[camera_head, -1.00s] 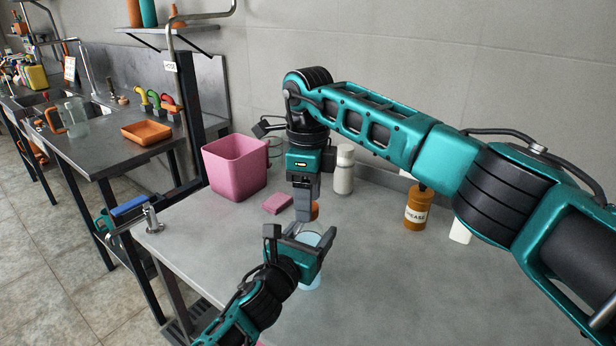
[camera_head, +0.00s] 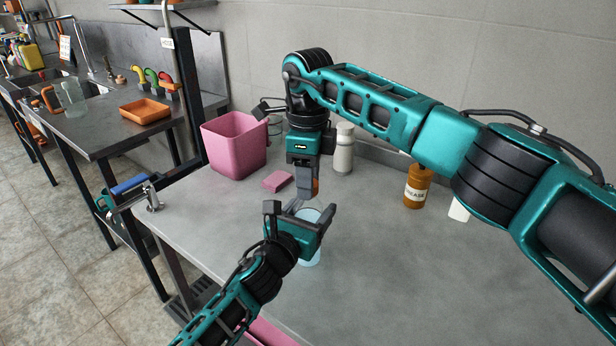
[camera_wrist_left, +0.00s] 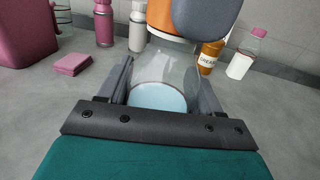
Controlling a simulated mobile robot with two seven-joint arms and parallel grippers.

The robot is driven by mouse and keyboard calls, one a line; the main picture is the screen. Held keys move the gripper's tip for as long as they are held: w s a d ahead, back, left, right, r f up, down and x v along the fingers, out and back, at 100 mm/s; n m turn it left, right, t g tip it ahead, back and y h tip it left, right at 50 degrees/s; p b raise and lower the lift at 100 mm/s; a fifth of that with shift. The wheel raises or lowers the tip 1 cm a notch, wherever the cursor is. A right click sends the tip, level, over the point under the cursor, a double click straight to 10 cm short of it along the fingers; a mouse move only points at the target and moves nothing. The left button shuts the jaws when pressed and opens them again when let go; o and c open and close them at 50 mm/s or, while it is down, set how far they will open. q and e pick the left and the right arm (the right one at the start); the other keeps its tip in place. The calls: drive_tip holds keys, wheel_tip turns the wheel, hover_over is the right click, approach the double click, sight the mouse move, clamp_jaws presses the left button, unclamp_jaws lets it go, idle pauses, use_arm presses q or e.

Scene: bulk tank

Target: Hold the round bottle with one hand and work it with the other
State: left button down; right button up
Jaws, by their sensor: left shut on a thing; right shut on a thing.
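The round bottle (camera_wrist_left: 160,95) is clear with pale blue liquid in its bottom. It stands upright between the fingers of my left gripper (camera_wrist_left: 159,88), which is shut on its body. In the head view the bottle (camera_head: 310,214) is mostly hidden by my left gripper (camera_head: 300,222). My right gripper (camera_head: 304,190) reaches down from above and is shut on the orange cap (camera_wrist_left: 172,26) at the bottle's top. A grey right finger (camera_wrist_left: 207,18) covers part of the cap in the left wrist view.
A pink bin (camera_head: 234,146), a pink sponge (camera_head: 278,181) and a white bottle (camera_head: 343,150) stand behind the grippers. An orange-brown grease bottle (camera_head: 416,186) is to the right. The front right worktop (camera_head: 430,270) is clear. A metal fitting (camera_head: 152,196) sits at the left edge.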

drive_tip(key=shift+c, duration=0.4)
drive_tip(key=m, duration=0.8)
drive_tip(key=shift+m, duration=0.3)
drive_tip(key=o, duration=1.1)
drive_tip(key=shift+o, duration=0.2)
drive_tip(key=shift+r, duration=2.25)
drive_tip(key=shift+r, duration=0.1)
drive_tip(key=shift+c, duration=0.2)
